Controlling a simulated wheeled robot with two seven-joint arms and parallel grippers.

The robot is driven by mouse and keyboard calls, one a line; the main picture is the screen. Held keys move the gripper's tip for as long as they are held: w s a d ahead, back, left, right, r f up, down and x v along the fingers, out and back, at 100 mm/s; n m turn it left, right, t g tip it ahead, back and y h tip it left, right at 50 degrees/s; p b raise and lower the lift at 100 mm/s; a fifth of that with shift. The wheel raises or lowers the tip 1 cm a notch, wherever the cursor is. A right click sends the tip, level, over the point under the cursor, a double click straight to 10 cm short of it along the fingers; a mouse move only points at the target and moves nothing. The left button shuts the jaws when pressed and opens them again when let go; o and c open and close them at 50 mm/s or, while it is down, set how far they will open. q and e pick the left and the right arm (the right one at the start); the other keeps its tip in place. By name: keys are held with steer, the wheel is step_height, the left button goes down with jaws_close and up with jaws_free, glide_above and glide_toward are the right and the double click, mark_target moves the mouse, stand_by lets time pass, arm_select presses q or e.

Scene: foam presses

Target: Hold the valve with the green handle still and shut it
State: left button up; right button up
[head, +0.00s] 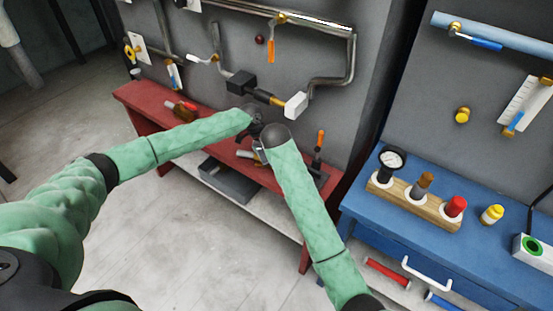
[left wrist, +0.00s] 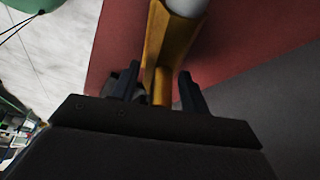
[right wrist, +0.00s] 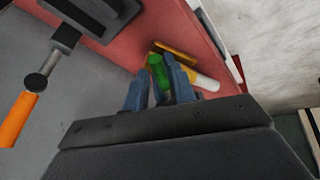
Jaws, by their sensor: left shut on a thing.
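The brass valve (head: 247,154) lies on the red bench, mostly hidden behind my grippers in the head view. In the left wrist view my left gripper (left wrist: 160,88) is shut on the yellow brass body of the valve (left wrist: 168,45); a pale pipe end shows beyond it. In the right wrist view the green handle (right wrist: 158,72) lies between the two fingers of my right gripper (right wrist: 157,88). Those fingers stand apart, one on each side of the handle. In the head view my left gripper (head: 256,124) and right gripper (head: 262,148) are close together.
The red bench (head: 135,97) stands against a grey panel with pipes and valves. A red-handled valve (head: 182,108) lies left on it, and an orange-handled tool (head: 320,141) stands right. A grey bin (head: 228,181) is below. A blue bench (head: 350,207) holds a gauge and fittings.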

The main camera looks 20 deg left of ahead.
steer(key=shift+o, duration=0.6)
steer(key=v, duration=1.2)
